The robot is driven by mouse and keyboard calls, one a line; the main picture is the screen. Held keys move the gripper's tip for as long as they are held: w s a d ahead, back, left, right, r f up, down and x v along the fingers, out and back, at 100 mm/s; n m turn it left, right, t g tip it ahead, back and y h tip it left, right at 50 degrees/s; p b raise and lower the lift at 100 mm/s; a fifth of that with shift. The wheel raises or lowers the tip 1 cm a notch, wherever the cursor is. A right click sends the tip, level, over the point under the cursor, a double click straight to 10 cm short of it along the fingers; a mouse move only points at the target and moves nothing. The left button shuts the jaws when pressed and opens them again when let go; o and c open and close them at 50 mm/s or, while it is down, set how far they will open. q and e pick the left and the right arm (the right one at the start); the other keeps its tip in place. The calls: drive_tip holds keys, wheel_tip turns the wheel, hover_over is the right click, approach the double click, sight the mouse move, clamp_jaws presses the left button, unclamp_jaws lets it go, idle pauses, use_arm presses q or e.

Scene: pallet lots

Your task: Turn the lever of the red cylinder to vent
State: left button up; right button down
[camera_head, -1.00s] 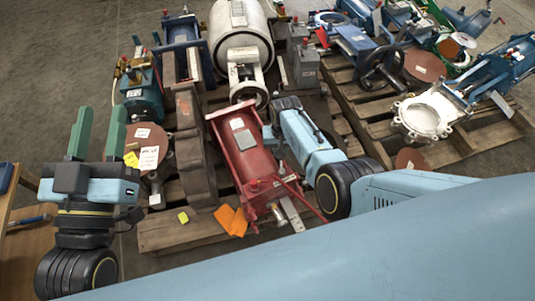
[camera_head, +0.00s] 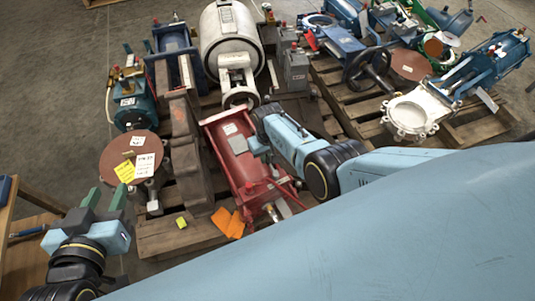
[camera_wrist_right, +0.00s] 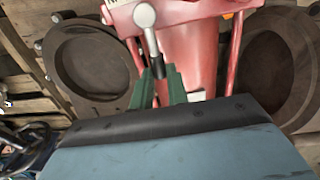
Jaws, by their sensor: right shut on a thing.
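The red cylinder (camera_head: 238,170) lies on the pallet in the middle of the head view, with pale labels on its top. In the right wrist view the red cylinder (camera_wrist_right: 192,45) fills the top middle. Its lever (camera_wrist_right: 153,45) has a round silver hub, a thin arm and a dark tip. My right gripper (camera_wrist_right: 158,84) is shut on the lever's dark tip between green fingers. In the head view my right arm covers part of the cylinder, and the lever and fingertips are hidden. My left gripper (camera_head: 104,198) is open and empty, left of the pallet.
A white cylinder (camera_head: 228,38) stands behind the red one. A brown disc (camera_head: 128,150) with tags lies left of it. A second pallet (camera_head: 470,130) holds valves at right. A wooden table edge (camera_head: 20,235) is lower left.

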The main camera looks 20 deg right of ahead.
sight(267, 158)
idle(0.3)
drive_tip(key=c, duration=1.4)
unclamp_jaws()
drive_tip(key=shift+o, duration=0.2)
